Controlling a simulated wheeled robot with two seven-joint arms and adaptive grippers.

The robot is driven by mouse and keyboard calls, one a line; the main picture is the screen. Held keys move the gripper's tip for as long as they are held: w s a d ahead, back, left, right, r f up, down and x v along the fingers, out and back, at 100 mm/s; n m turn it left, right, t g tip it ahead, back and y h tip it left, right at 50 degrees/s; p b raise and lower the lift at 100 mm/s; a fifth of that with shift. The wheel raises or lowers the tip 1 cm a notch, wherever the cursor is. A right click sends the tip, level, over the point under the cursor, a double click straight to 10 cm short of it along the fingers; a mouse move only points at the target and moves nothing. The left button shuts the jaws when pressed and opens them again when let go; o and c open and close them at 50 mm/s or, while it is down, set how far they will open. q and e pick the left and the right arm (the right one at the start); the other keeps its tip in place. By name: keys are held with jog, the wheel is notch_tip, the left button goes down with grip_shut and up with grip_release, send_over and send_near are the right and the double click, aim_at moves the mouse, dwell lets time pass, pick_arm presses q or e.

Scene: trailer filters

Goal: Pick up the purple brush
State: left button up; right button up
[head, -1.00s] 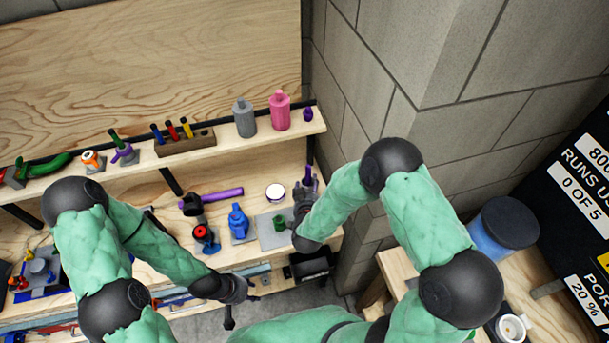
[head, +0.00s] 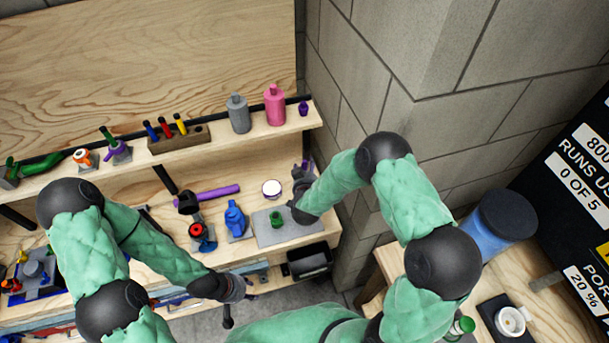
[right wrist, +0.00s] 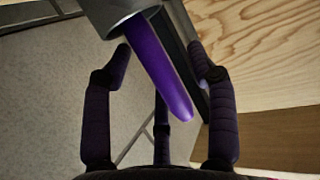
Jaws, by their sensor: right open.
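The purple brush (right wrist: 160,70) shows in the right wrist view as a smooth purple handle sticking out of a grey cylindrical holder (right wrist: 120,12). My right gripper (right wrist: 160,58) is open, with its dark fingers around the handle: one to its left, one to its right and one behind it. I see no clear contact. In the head view my right gripper (head: 301,174) is at the right end of the bench, largely covering the brush; a bit of purple (head: 308,165) shows beside it. My left gripper (head: 238,292) hangs in front of the bench, away from the brush; its finger opening is unclear.
Close to my right gripper are a grey plate with a green piece (head: 276,220), a white round lid (head: 271,188) and the block wall (head: 345,150). Above is a shelf with a grey bottle (head: 238,114) and a pink bottle (head: 274,105). A purple tube (head: 207,194) lies on the bench.

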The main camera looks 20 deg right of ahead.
jog(key=shift+c, duration=0.3)
jog(key=c, duration=1)
notch_tip(320, 180, up, 10)
jog(key=shift+r+p, duration=0.1)
jog(key=shift+p, duration=0.8)
